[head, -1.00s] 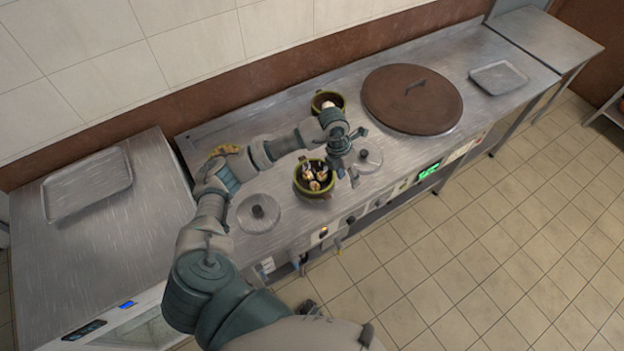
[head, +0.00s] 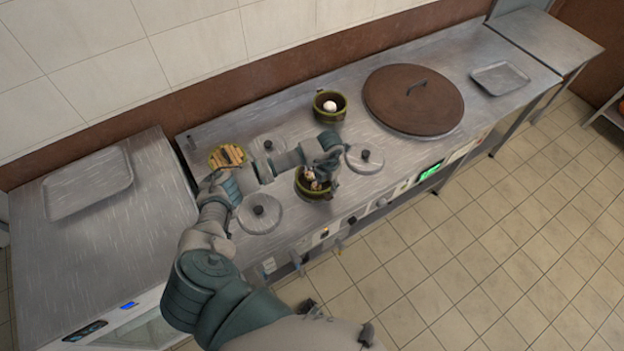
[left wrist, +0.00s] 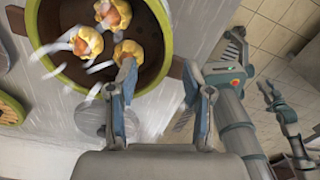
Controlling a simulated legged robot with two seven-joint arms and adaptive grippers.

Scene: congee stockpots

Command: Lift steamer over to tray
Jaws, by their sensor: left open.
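A round green-rimmed steamer (head: 300,188) holding yellow dumpling-like pieces stands on the counter, partly hidden by my left gripper (head: 325,172). In the left wrist view, that steamer's rim (left wrist: 168,45) shows close up, with three pieces inside. My left gripper (left wrist: 160,82) is open there, one finger over the inside of the near wall and the other outside it. Contact cannot be told. Two grey trays show: one on the left table (head: 87,184) and one at the far right (head: 499,78). A claw-like part in the left wrist view may be my right gripper (left wrist: 275,98); its state is unclear.
Another green pot with a white round item (head: 329,107) stands behind. A pot with stick-like food (head: 228,157) is at left. Several round lids (head: 259,213) lie nearby. A big brown lid (head: 412,98) covers the right side. Both trays look empty.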

